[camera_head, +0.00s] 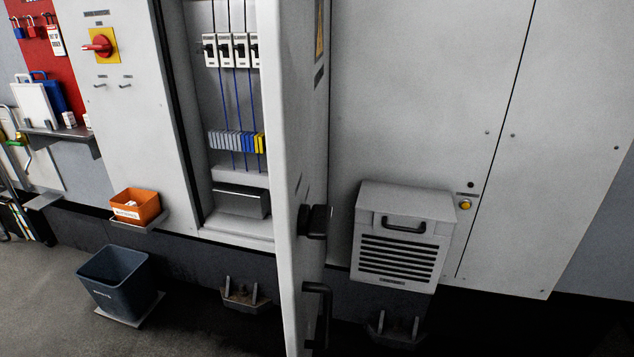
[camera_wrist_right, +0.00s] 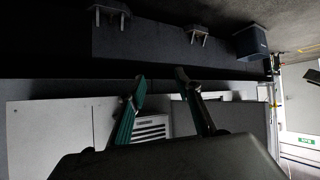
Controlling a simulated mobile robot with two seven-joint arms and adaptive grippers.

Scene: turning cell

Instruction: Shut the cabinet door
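The cabinet door (camera_head: 298,150) stands open in the head view, swung out toward me and seen nearly edge-on. It carries a dark latch (camera_head: 316,222) and a dark bar handle (camera_head: 318,315) on its right face. Left of it the open cabinet (camera_head: 240,105) shows breakers, blue wires and terminal blocks. My right gripper (camera_wrist_right: 160,76) is open and empty in the right wrist view, its two fingers spread apart. It is not in the head view, so its distance to the door cannot be told. My left gripper is in neither view.
A louvred unit (camera_head: 400,237) is on the wall right of the door. An orange bin (camera_head: 135,206) and a blue-grey waste bin (camera_head: 115,280) are at left. Low brackets (camera_head: 245,295) stick out below the cabinet. The floor (camera_head: 200,330) in front is partly clear.

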